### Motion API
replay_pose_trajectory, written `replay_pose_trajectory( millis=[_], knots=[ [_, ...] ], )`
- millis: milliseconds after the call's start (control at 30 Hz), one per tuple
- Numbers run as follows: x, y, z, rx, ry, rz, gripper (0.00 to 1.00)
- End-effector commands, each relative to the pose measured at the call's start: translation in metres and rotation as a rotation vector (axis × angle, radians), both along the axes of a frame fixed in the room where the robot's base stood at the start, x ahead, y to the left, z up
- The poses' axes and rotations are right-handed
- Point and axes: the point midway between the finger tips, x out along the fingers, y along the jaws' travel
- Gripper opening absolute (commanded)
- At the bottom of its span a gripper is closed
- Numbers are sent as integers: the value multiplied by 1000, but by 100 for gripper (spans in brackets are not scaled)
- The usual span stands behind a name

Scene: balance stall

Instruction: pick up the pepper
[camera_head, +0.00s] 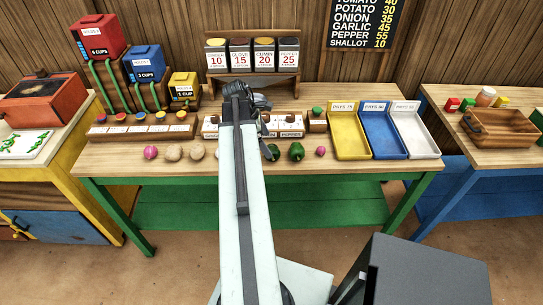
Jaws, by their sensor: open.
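A green pepper (296,151) lies near the front edge of the middle table, just right of my arm. Another green item (275,151) sits close to its left, partly hidden by my arm, and I cannot tell whether it is a second pepper. My gripper (262,101) is dark and open, beyond and above the row of vegetables, with its fingers hard to make out. It is apart from the pepper, and I see nothing held in it.
A small pink vegetable (321,151) lies right of the pepper. A tomato-like pink one (150,152) and potatoes (173,153) lie left of my arm. Behind are labelled blocks (291,126); yellow (347,152), blue and white trays stand at right.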

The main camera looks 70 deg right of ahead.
Motion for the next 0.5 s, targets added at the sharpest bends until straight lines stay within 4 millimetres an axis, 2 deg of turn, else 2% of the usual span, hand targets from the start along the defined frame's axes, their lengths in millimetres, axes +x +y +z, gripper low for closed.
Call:
replay_pose_trajectory(
  millis=[300,500],
  knots=[
    [-10,-6,-48,0,0,-1,100],
    [-13,-7,-48,0,0,1,100]
  ],
)
